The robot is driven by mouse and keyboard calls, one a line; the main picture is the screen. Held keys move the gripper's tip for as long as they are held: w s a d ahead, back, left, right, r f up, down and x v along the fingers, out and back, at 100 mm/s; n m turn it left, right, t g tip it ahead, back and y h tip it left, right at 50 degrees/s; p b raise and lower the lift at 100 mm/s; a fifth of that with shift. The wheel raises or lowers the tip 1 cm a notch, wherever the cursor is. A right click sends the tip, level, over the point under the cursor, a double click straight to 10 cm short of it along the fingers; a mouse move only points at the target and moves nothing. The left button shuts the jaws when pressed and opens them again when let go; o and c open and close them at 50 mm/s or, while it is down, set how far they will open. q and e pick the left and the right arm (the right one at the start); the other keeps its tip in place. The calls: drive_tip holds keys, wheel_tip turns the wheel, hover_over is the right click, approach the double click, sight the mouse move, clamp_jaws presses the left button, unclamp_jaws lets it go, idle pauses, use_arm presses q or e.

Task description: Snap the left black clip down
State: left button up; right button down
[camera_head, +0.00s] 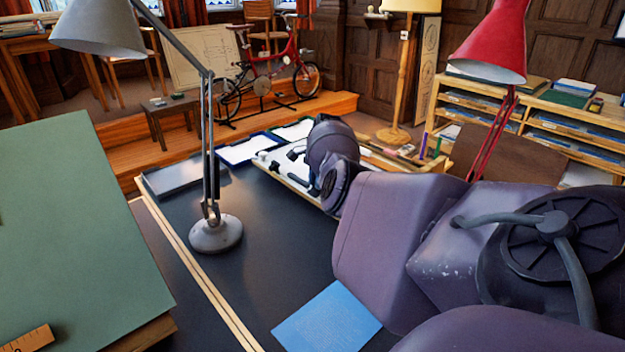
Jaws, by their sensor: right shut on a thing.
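My right arm reaches in from the right, and its purple-grey wrist hangs over the back of the dark table. My right gripper (301,178) is small, dark and partly hidden by the wrist. It is low at a white board (264,157) with black fittings and is shut on a small black part there, which looks like a black clip. Another black fitting (296,152) shows just behind it. I cannot tell from this view whether either clip is raised or down. My left gripper is not in view.
A grey desk lamp (215,234) stands left of the white board. A blue sheet (327,318) lies at the table's front. A green drafting board (75,225) is at left. A red lamp (492,45) rises behind my arm. The dark tabletop (270,240) between is clear.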

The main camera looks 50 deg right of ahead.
drive_tip(key=shift+d+f+y+b, duration=0.3)
drive_tip(key=shift+y+b, duration=0.2)
drive_tip(key=shift+y, duration=0.3)
drive_tip(key=c, duration=1)
unclamp_jaws()
drive_tip(key=shift+c, duration=0.2)
drive_tip(key=shift+r, duration=0.1)
drive_tip(key=v, duration=1)
drive_tip(key=shift+d+r, duration=0.15)
drive_tip(key=shift+r, duration=0.2)
drive_tip(key=shift+s, duration=0.15)
